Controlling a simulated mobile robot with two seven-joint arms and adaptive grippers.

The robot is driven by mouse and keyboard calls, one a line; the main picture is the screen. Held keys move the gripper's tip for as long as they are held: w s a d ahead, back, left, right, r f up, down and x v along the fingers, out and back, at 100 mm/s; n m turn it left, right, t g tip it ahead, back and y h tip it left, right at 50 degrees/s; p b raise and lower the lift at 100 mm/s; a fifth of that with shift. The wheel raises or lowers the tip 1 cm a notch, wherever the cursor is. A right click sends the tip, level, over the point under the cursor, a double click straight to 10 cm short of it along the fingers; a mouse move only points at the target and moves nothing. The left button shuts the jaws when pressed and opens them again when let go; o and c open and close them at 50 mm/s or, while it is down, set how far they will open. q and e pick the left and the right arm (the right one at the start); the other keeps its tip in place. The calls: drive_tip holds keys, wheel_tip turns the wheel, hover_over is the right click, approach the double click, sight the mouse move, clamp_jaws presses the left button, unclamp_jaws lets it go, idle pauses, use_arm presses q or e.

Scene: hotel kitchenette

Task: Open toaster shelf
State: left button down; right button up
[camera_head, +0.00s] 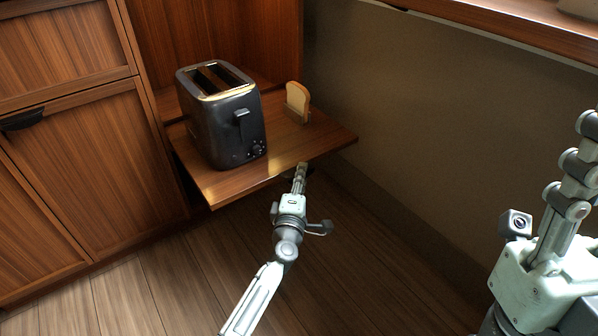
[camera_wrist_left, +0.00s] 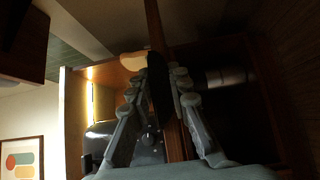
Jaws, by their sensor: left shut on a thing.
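The toaster shelf (camera_head: 224,189) is a brown wooden board, seen pulled out from the cabinet in the head view. A dark toaster (camera_head: 222,115) with a light top rim stands upright on it. My left gripper (camera_head: 301,169) is at the middle of the shelf's front edge. In the left wrist view, its fingers (camera_wrist_left: 162,88) lie on both sides of the shelf's front edge and a dark handle (camera_wrist_left: 158,82), shut on the handle. The fingers partly hide the handle. My right gripper (camera_head: 578,158) is at the right side, away from the shelf; its opening is unclear.
A slice of bread (camera_head: 297,101) stands on the shelf right of the toaster. Wooden cabinet doors (camera_head: 85,165) with a dark handle (camera_head: 22,120) are at left. A bare wall (camera_head: 430,110) is at right. The floor (camera_head: 165,285) before the shelf is clear.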

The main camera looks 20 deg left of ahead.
use_arm(q)
drive_tip(key=shift+s+d+f, duration=0.4)
drive_tip(key=shift+s+d, duration=0.1)
drive_tip(key=shift+s, duration=0.05)
drive_tip(key=c, duration=1.6)
unclamp_jaws()
drive_tip(key=shift+o, duration=0.6)
drive_tip(key=shift+w+r, duration=0.1)
drive_tip(key=shift+r, duration=0.05)
